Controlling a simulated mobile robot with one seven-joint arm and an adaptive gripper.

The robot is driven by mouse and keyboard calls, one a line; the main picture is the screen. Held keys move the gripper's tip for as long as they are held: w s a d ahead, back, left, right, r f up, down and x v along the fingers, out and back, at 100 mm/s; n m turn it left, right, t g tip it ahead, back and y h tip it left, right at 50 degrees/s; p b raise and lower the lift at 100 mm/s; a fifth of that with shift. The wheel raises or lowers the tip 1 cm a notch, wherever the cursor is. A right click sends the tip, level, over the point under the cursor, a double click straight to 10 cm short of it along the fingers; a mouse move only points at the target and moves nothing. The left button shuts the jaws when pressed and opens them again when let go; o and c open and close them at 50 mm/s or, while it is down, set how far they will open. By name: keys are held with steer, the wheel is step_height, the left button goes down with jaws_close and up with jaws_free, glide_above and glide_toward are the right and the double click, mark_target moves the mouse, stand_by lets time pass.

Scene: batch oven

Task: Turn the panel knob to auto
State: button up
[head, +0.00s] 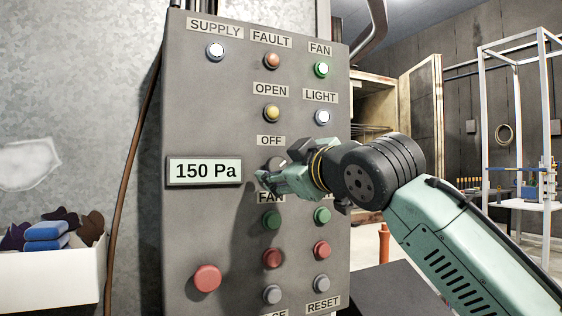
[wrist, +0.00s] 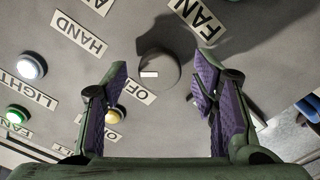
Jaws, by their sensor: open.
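The panel knob (wrist: 160,66) is a round grey knob between my open fingers in the wrist view. Its small white mark sits on the side towards the OFF label (wrist: 132,88). The HAND label (wrist: 78,32) lies left of it.
The grey panel (head: 200,120) carries several lamps and buttons. A FAN label (wrist: 199,18) is near the right finger. A 150 Pa display (head: 205,171) is left of the gripper, and a large red button (head: 207,278) is below. A white bin (head: 50,280) stands left.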

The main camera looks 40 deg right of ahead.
steer(key=shift+w+d, duration=0.15)
steer(key=shift+w, duration=0.45)
steer(key=c, duration=1.1)
steer(key=shift+c, duration=0.2)
